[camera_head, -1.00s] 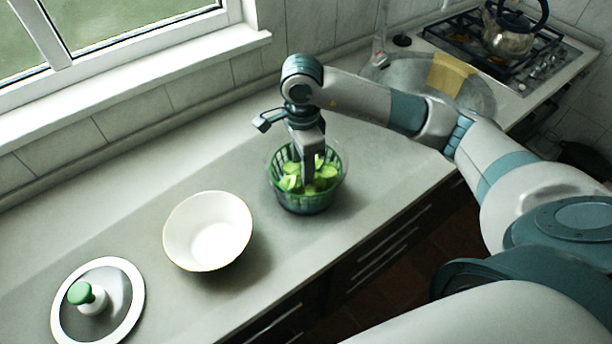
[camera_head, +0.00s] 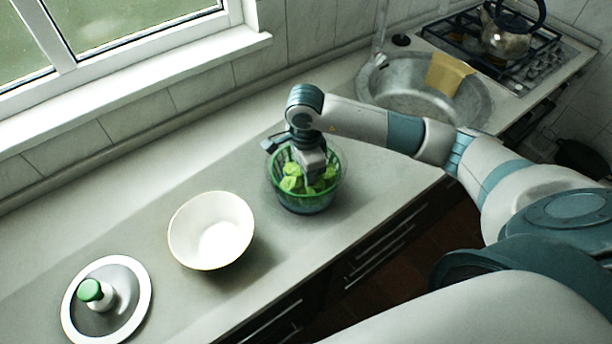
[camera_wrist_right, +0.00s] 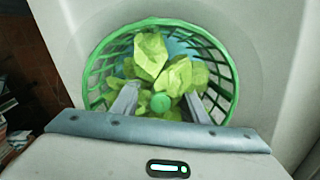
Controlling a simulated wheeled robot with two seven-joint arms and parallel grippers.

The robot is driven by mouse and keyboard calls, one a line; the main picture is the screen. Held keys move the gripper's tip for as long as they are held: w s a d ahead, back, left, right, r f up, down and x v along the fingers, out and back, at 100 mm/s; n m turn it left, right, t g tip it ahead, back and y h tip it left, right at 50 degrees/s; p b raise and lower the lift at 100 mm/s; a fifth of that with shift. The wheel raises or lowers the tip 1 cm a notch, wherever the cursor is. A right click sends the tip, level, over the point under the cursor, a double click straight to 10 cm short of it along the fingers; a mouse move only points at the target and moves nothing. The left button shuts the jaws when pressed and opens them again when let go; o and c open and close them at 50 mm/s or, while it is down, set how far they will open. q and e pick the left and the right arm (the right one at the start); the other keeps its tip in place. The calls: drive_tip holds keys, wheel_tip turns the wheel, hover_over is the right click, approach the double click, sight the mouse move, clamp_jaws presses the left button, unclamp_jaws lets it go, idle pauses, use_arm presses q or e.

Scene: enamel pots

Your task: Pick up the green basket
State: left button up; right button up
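The green basket (camera_head: 284,196) stands on the counter and holds pale green leafy pieces (camera_head: 293,183). It sits inside a clear outer bowl. My right gripper (camera_head: 314,178) points down into it, and the fingertips are hidden among the leaves in the head view. In the right wrist view, the basket's slatted wall and rim (camera_wrist_right: 226,70) surround the leaves (camera_wrist_right: 152,55). A round green knob (camera_wrist_right: 160,103) shows at its middle. The two fingers of the gripper (camera_wrist_right: 161,106) are apart, one on each side of the knob, with gaps between. My left gripper is not in view.
A white bowl (camera_head: 185,235) stands left of the basket, and a round lid with a green knob (camera_head: 91,290) lies farther left. The sink (camera_head: 400,95) with a yellow cloth (camera_head: 447,74) and a stove with a kettle (camera_head: 508,38) are at right.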

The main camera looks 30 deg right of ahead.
idle(0.4)
clamp_jaws()
drive_tip(key=shift+w+r, duration=0.1)
drive_tip(key=shift+r+b, duration=0.45)
drive_tip(key=shift+r, duration=0.2)
wheel_tip(320, 180, up, 8)
drive_tip(key=b, duration=0.3)
drive_tip(key=shift+r, duration=0.25)
